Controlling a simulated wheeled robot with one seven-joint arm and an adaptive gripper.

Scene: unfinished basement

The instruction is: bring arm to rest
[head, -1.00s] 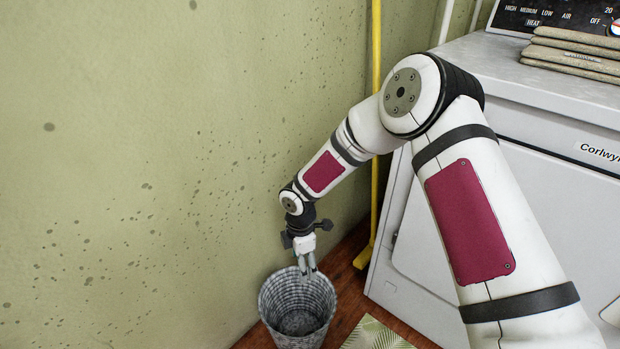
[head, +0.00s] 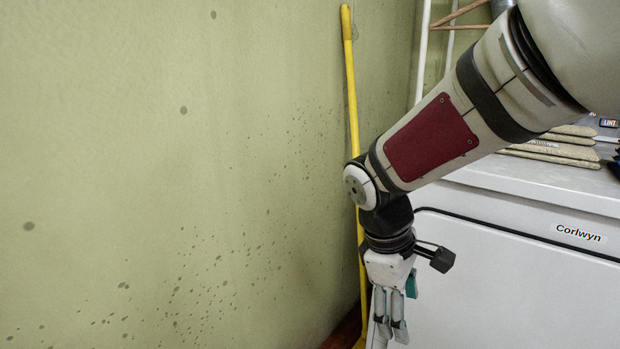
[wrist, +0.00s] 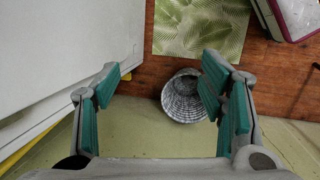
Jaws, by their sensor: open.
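My gripper (head: 391,318) hangs pointing down in the head view, in front of the white appliance and beside the yellow pole. In the wrist view my gripper (wrist: 161,95) has its green-padded fingers spread wide, with nothing between them. The wicker basket (wrist: 183,97) stands on the floor well below the fingers in the wrist view. The part of its inside that shows looks empty. The basket is out of the head view now.
The white appliance (head: 500,275) stands close on the right, with folded cloths (head: 555,150) on top. A yellow pole (head: 351,90) leans by the green wall (head: 150,150). A leaf-pattern mat (wrist: 200,28) lies on the wooden floor (wrist: 150,75). The space before the wall at left is clear.

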